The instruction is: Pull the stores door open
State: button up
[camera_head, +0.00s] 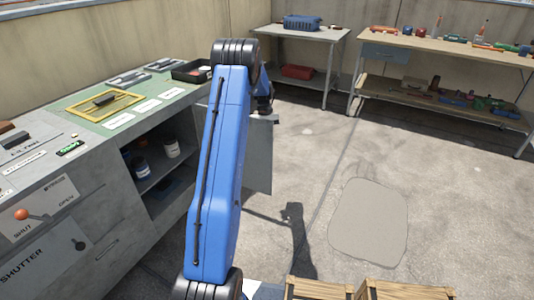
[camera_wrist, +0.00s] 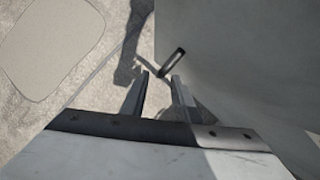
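The stores door is a plain grey panel (camera_head: 258,157), partly hidden behind my blue arm. It stands swung out from the bench cabinet, whose shelves show (camera_head: 160,165). In the wrist view the door (camera_wrist: 250,60) fills the upper right, with a dark bar handle (camera_wrist: 173,62) on it. My gripper (camera_wrist: 160,76) is open, its two fingers apart and pointing at the handle. The handle's near end appears just beyond and between the fingertips; I cannot tell whether they touch it. My arm mostly hides the gripper in the head view.
The bench top (camera_head: 95,125) holds a yellow frame, labels and a black tray (camera_head: 192,71). Pots stand on the cabinet shelves. Two wooden crates (camera_head: 320,290) are at the bottom. Tables (camera_head: 440,45) stand along the back. Concrete floor right of the door is clear.

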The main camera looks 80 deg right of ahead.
jog(key=v, duration=1.2)
jog(key=shift+r, duration=0.3)
jog(key=shift+s, duration=0.1)
